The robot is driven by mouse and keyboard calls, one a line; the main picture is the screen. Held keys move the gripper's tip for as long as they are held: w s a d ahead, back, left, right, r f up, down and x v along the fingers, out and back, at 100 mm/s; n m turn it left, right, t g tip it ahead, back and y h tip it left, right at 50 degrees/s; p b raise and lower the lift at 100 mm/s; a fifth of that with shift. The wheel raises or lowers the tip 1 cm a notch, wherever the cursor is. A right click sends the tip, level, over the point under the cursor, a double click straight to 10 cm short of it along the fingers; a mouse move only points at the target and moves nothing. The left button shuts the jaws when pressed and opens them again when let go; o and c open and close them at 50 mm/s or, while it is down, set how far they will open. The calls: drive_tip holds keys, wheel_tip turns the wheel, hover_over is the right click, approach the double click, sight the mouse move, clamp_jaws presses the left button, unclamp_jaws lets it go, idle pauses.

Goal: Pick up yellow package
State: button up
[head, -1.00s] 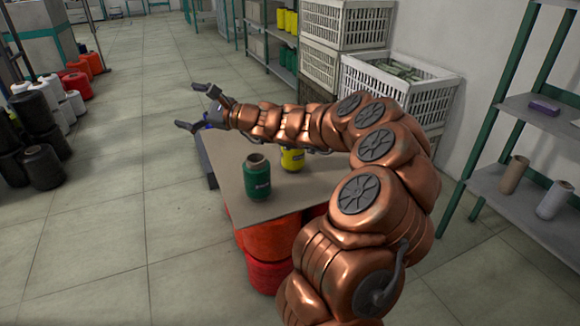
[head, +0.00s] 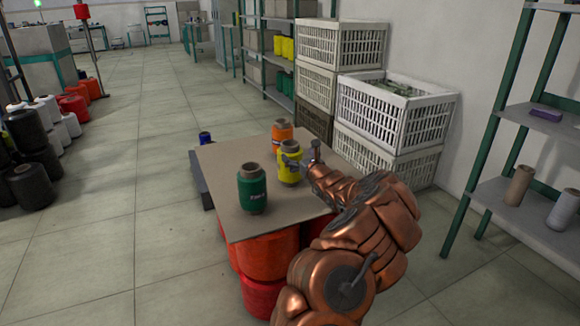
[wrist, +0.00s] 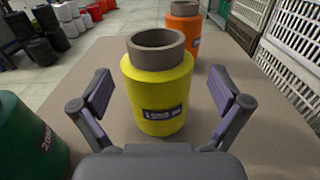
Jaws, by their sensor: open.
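The yellow package (head: 289,164) is a yellow spool with a brown core, standing upright on the board-topped table (head: 235,230). It fills the middle of the wrist view (wrist: 158,95), with a dark number label facing me. My gripper (head: 303,156) is at its right side in the head view. In the wrist view my gripper (wrist: 157,100) is open, one finger on each side of the yellow package. Gaps show between the fingers and the package, so it is not gripped.
A green spool (head: 252,188) stands to the left on the table, and an orange spool (head: 282,132) stands behind the yellow one. White crates (head: 395,110) are stacked behind the table at right. A shelf (head: 535,118) stands at far right.

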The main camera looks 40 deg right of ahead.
sight(287, 142)
drive_tip(key=shift+w+d+r+b, duration=0.15)
drive_tip(key=shift+w+b, duration=0.1)
drive_tip(key=shift+w, duration=0.3)
drive_tip(key=shift+w+d+r+b, duration=0.1)
drive_tip(key=shift+w+r+b, duration=0.1)
drive_tip(key=shift+w, duration=0.4)
drive_tip(key=shift+w+d+r+b, duration=0.1)
drive_tip(key=shift+w+b, duration=0.15)
drive_tip(key=shift+w, duration=0.3)
drive_tip(key=shift+x, duration=1.05)
drive_tip(key=shift+r, duration=0.15)
clamp_jaws()
drive_tip(key=shift+r, duration=0.1)
